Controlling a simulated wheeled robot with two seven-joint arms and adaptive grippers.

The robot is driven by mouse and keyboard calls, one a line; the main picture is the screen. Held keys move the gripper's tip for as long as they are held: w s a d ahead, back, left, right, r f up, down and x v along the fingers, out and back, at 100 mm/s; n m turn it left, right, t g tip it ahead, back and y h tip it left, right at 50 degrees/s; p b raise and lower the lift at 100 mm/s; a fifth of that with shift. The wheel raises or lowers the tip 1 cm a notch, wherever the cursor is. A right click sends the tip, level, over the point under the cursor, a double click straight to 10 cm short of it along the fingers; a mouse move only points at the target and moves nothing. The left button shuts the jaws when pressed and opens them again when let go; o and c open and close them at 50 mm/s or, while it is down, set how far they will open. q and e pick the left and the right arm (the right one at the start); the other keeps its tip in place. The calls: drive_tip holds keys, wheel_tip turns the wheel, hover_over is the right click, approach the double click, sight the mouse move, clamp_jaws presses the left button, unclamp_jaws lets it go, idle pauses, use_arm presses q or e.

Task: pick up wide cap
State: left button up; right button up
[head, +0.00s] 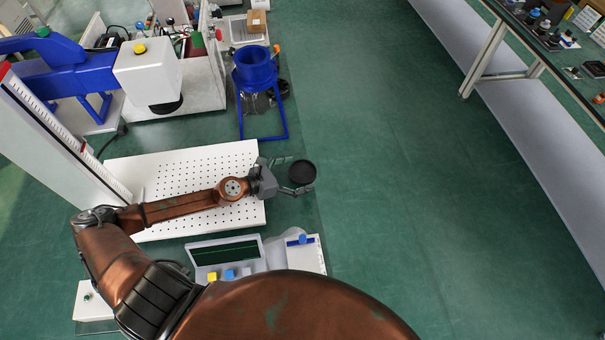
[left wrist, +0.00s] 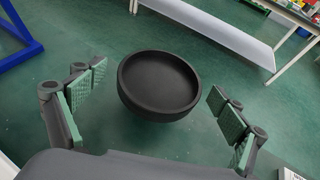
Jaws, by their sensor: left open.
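The wide cap (head: 302,172) is a round, shallow, dark grey to black dish near the right edge of the bench in the head view. In the left wrist view the cap (left wrist: 158,80) lies straight ahead, hollow side showing. My left gripper (head: 287,176) is open, its fingers pointing right toward the cap. In the left wrist view its green-padded fingers stand on either side of the cap, with gaps showing on both sides. My right gripper is not in view.
A white pegboard (head: 190,158) lies under my left arm. A blue stand with a ring (head: 256,66) is above the gripper in the picture. A grey device with a dark panel (head: 226,254) is below. Open green floor (head: 400,150) is to the right; another table (head: 545,50) stands farther off.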

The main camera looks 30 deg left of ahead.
use_arm(q)
drive_tip(key=shift+x, duration=0.8)
drive_tip(key=shift+c, duration=0.7)
drive_tip(key=c, duration=1.1)
drive_tip(key=shift+r, duration=0.1)
